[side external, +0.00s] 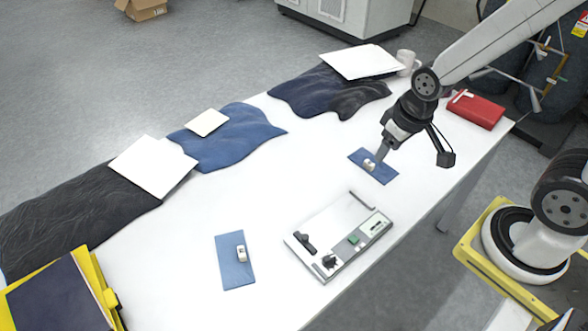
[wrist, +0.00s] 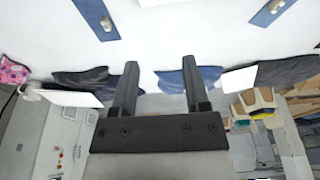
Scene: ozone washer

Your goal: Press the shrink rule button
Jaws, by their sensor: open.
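A pale flat control panel (side external: 318,229) lies on the white table at front centre in the side view. It carries a green button (side external: 352,239), dark knobs and a small display; no label is legible, so I cannot tell which control is the shrink rule button. My gripper (side external: 377,158) points down over the blue mat (side external: 382,176) behind the panel, close to a small whitish piece (side external: 369,165) on it. I cannot tell whether they touch. In the wrist view my gripper (wrist: 159,64) is open, with nothing between its fingers.
Another blue mat (side external: 238,275) with a small white piece (side external: 241,254) lies left of the panel. Dark and blue cloths with white sheets line the far edge. A red case (side external: 476,109) and mug (side external: 407,61) stand at the right end. The middle table is clear.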

